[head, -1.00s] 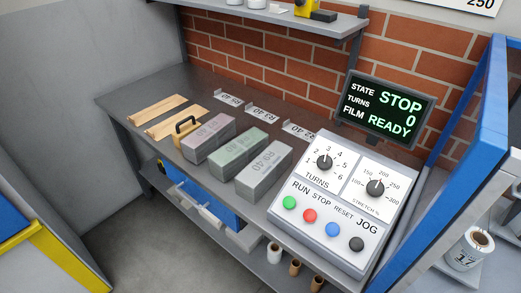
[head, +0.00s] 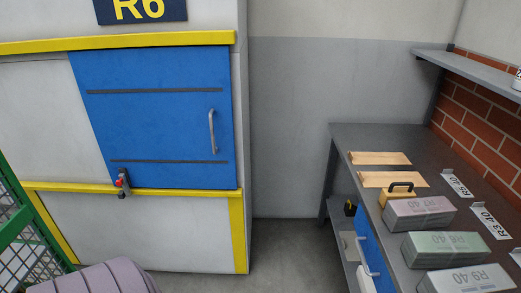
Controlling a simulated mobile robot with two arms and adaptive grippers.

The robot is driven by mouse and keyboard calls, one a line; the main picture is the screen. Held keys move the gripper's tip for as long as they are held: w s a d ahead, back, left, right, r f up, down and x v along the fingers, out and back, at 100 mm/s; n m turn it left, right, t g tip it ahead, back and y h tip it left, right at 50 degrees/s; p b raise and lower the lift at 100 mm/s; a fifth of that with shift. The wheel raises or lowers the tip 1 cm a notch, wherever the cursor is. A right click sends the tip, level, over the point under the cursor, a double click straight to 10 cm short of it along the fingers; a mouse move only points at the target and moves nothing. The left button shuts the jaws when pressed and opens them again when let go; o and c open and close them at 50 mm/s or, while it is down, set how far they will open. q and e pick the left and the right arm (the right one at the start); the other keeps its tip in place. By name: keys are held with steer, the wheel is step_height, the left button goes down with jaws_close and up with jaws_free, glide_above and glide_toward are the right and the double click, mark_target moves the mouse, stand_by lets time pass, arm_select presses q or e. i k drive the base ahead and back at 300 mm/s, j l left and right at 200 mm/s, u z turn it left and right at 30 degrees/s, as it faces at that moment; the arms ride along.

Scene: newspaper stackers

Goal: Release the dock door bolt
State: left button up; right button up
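The blue dock door (head: 160,125) is in the left half of the head view, under a dark sign reading R6 (head: 140,10). It has a vertical metal handle (head: 212,131) near its right edge and appears shut. A small bolt (head: 122,182) with a red part sits at the door's lower edge, left of its middle, by the yellow rail. The bolt is too small to tell its exact position. Neither of my grippers is in view.
A grey bench (head: 352,139) on the right carries wrapped bundles, wooden pieces and labels. A green mesh fence (head: 30,235) and a purple-grey ribbed object (head: 105,279) are at lower left. Grey floor is clear between door wall and bench.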

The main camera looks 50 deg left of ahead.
mark_target(123, 181)
steer(key=u, duration=2.55)
steer(key=i, duration=1.05)
steer(key=j+u, duration=0.05)
steer(key=j, duration=0.05)
